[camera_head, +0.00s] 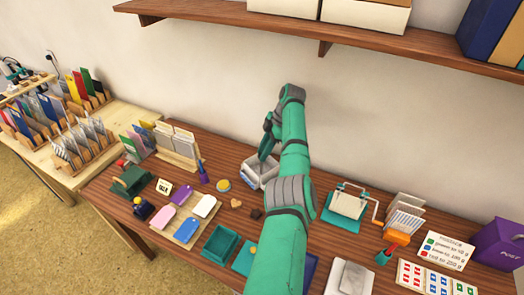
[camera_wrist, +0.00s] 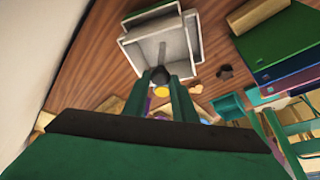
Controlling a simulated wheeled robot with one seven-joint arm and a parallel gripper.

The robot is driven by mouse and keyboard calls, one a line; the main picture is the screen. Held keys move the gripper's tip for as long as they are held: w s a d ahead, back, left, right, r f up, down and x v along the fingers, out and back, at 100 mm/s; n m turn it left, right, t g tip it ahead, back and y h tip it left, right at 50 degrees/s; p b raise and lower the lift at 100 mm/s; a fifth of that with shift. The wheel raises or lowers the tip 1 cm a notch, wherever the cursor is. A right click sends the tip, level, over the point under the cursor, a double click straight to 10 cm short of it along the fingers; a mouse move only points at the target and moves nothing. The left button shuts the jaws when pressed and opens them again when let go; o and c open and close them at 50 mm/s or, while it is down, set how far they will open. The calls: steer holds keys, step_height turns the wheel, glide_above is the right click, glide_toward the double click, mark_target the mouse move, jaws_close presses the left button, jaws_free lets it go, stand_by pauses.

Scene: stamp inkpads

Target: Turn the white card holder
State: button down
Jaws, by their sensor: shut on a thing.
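The white card holder (camera_head: 256,178) is an open-topped, pale box with inner dividers on the brown table, just left of my forearm. In the wrist view the white card holder (camera_wrist: 192,42) sits at the top centre, tilted in the picture, and looks empty. My gripper (camera_head: 265,153) reaches down to the holder's back part. In the wrist view my gripper (camera_wrist: 160,78) has its dark fingertips close together at the holder's edge, shut on its thin wall or divider. The exact contact is hidden by the fingers.
A wooden shelf (camera_head: 220,14) runs above the table. A yellow-lidded round pot (camera_head: 223,185), a heart-shaped piece (camera_head: 236,203) and a dark stamp (camera_head: 256,214) lie close by. A teal roller device (camera_head: 346,207) stands right of my arm. Card racks (camera_head: 178,143) stand to the left.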

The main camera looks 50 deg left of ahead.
steer(key=shift+w+d, duration=0.2)
steer(key=c, duration=1.5)
jaws_free()
steer(key=shift+o, duration=0.2)
steer(key=shift+s, duration=0.1)
steer(key=shift+a, duration=0.1)
steer(key=shift+r, duration=0.1)
steer(key=v, duration=1)
steer(key=shift+r, duration=0.3)
